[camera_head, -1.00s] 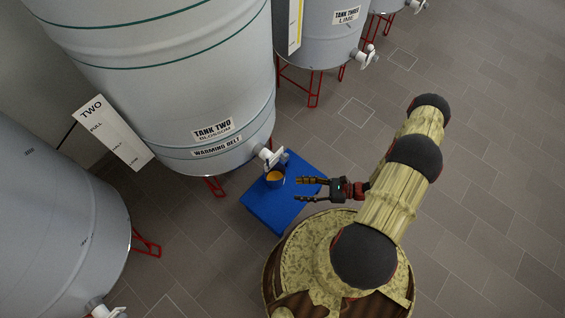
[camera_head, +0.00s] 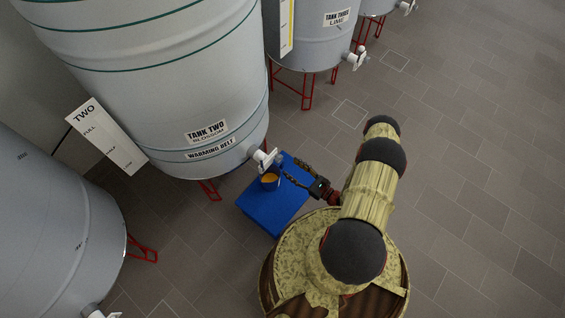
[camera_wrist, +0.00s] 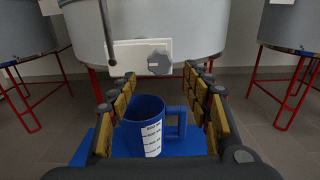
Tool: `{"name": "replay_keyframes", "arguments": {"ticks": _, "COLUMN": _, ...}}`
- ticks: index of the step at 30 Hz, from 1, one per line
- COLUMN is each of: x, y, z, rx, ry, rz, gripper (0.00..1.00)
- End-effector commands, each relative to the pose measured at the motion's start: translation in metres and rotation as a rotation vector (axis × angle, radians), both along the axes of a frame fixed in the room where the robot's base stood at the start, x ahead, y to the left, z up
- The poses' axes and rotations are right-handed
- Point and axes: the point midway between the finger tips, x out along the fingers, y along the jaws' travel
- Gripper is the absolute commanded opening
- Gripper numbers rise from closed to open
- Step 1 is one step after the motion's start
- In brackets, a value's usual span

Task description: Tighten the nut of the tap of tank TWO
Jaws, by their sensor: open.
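Tank TWO (camera_head: 170,90) is the large grey tank with green bands, labelled "TANK TWO BLOSSOM". Its white tap (camera_head: 264,158) sticks out low on the front. In the wrist view, the white tap body (camera_wrist: 130,54) carries a grey lobed nut (camera_wrist: 159,62) facing me. A dark rod hangs at its left. My gripper (camera_wrist: 158,76) is open and empty, its fingers spread left and right, with the nut ahead between the fingertips. In the head view my gripper (camera_head: 288,171) is just right of the tap. I cannot tell whether a finger touches anything.
A blue graduated jug (camera_wrist: 150,128) stands below the tap on a blue stand (camera_head: 272,208); orange shows inside it in the head view. Red tank legs (camera_wrist: 65,92) stand at the sides. Tank THREE (camera_head: 312,45) is behind right. Floor at the right is clear.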

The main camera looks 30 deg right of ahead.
Motion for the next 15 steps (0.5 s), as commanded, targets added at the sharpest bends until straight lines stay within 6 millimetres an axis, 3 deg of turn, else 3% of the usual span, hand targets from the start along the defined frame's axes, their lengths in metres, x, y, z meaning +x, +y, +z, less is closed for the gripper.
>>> {"name": "replay_keyframes", "arguments": {"ticks": 9, "x": 0.039, "y": 0.018, "z": -0.001, "rx": -0.001, "ry": -0.001, "rz": 0.006, "gripper": 0.49}}
{"name": "replay_keyframes", "arguments": {"ticks": 15, "x": 0.052, "y": 0.023, "z": -0.001, "rx": 0.000, "ry": 0.000, "rz": 0.003, "gripper": 0.49}}
